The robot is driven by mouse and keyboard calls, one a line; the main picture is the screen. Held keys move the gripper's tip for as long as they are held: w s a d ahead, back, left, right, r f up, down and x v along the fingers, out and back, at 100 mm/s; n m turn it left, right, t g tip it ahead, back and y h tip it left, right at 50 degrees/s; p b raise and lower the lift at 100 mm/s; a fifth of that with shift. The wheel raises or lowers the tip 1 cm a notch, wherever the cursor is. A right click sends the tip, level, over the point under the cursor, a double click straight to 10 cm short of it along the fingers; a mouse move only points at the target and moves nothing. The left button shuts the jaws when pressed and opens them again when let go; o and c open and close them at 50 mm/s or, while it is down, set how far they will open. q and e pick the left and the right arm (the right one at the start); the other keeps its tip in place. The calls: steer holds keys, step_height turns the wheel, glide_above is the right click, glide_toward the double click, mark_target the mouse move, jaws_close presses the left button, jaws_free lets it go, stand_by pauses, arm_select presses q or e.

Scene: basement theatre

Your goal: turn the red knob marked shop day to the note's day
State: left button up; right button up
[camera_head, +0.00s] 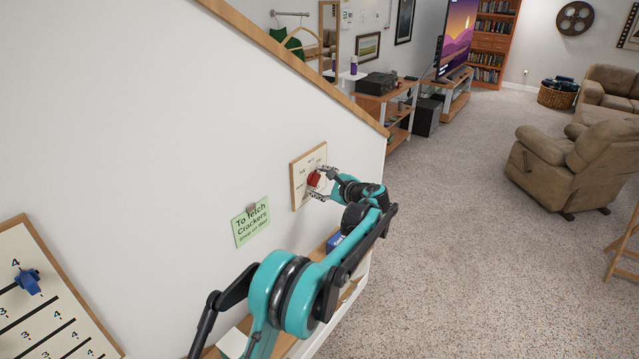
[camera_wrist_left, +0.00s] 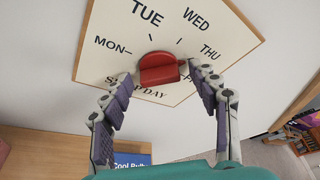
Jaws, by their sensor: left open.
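The red knob (camera_head: 314,179) sits on a cream dial board (camera_head: 298,178) with a wooden edge on the white wall. In the left wrist view the knob (camera_wrist_left: 160,70) is a red disc with a raised bar lying nearly level. Around it the board (camera_wrist_left: 120,22) reads MON, TUE, WED, THU; the lower lettering is partly covered.
A board with a blue knob (camera_head: 28,281) hangs at the left. A wooden shelf (camera_wrist_left: 40,150) with a blue box (camera_wrist_left: 132,159) lies below the dial. A sloping wooden rail (camera_head: 300,66) runs above. Carpet to the right is open up to the recliner (camera_head: 560,165).

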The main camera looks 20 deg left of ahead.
arm_select(q)
steer(key=c, duration=1.2)
steer(key=shift+o, duration=0.2)
steer(key=shift+n, duration=0.3)
steer(key=shift+s+f+n+t+y+b, duration=0.1)
steer(key=shift+n+t+y+b, duration=0.1)
steer(key=shift+n+t+b, duration=0.6)
steer(key=shift+w+f+n+t+y+b, duration=0.1)
steer(key=shift+n+t+y+b, duration=0.2)
steer(key=shift+n, duration=1.05)
steer(key=shift+s+f+n+t+y+b, duration=0.1)
steer(key=shift+n+t+b, duration=0.4)
steer(key=shift+n, duration=0.55)
